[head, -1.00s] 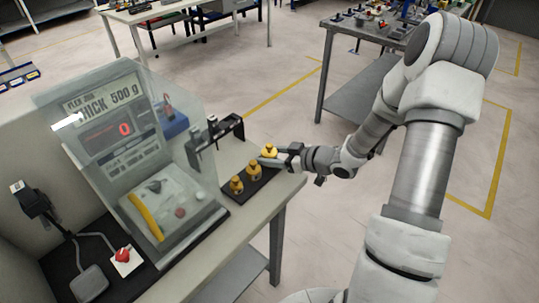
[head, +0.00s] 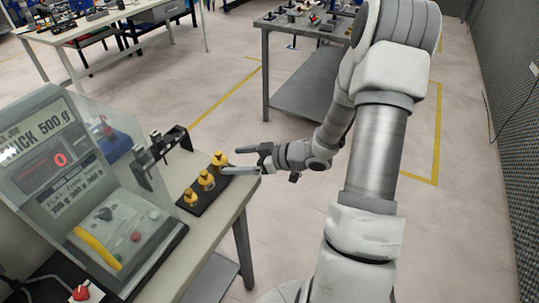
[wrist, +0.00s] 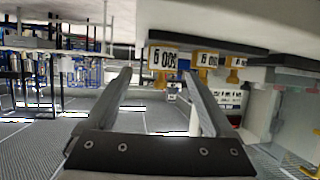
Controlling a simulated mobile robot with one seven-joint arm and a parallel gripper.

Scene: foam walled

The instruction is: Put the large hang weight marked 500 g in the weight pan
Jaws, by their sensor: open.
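Three yellow hang weights stand in a row on a black tray (head: 207,203) near the right end of the bench. The far one (head: 219,160) is nearest my gripper; the middle one (head: 206,179) and the near one (head: 190,197) follow toward the machine. My gripper (head: 231,161) is open and empty, level, just right of the far weight. In the wrist view, which looks inverted, a weight marked 500 g (wrist: 162,58) appears beyond and between my open fingertips (wrist: 157,73). The other labels are partly cut off. I cannot identify the weight pan for certain.
A clear-walled machine (head: 45,130) with a display reading 0 and a "THICK 500 g" sign stands left of the weights. A black bracket (head: 165,145) stands behind the tray. A grey table (head: 300,22) is farther back.

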